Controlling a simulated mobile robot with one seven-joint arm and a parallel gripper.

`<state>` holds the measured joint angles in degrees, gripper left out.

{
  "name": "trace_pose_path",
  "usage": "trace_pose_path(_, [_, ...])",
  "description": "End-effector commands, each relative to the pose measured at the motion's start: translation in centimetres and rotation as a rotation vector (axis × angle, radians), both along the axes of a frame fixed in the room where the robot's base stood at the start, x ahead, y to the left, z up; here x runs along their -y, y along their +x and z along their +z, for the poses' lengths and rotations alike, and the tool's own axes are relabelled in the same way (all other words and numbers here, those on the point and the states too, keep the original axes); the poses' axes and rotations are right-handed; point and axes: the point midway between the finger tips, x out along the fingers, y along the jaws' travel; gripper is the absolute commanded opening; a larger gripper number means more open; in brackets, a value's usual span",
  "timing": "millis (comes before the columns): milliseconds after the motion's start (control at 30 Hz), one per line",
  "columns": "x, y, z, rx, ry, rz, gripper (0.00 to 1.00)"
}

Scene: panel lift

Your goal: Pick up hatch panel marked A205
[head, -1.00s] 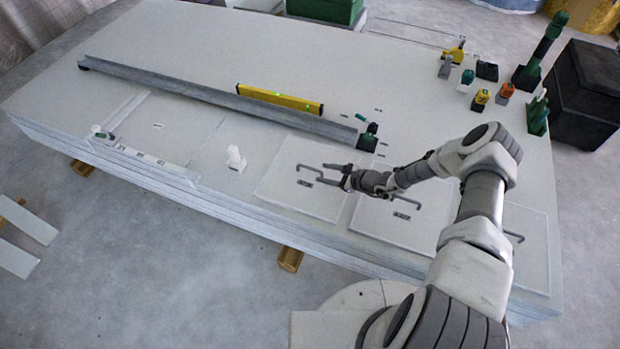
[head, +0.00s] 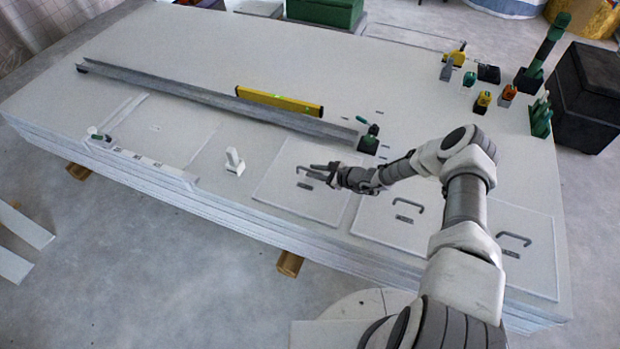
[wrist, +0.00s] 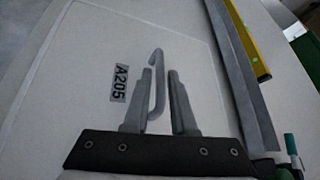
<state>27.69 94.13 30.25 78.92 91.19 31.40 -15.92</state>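The hatch panel marked A205 (wrist: 80,75) is a flat pale square lying on the white board stack. It is the leftmost of three handled panels in the head view (head: 290,205). Its grey bar handle (wrist: 158,75) stands beside the A205 label (wrist: 119,83) in the wrist view. My gripper (wrist: 160,75) is open, with one finger on each side of the handle in that view. A gap shows at the right finger; I cannot tell whether the left finger touches. In the head view my gripper (head: 331,173) is at the handle, partly hiding it.
Two more handled panels, a middle one (head: 385,227) and a right one (head: 510,268), lie to the right. A grey rail (head: 215,100) and yellow level (head: 280,100) lie behind. A small white block (head: 234,162) stands left. Several tools stand at the back right.

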Motion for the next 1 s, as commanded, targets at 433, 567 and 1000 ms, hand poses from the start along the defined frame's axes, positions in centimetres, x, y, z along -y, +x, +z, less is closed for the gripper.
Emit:
trace_pose_path(433, [0.02, -0.05, -0.04, -0.001, 0.001, 0.000, 0.00])
trace_pose_path(567, [0.02, -0.06, -0.05, -0.002, 0.000, 0.000, 0.00])
trace_pose_path(1000, [0.02, -0.08, -0.08, -0.002, 0.000, 0.000, 0.00])
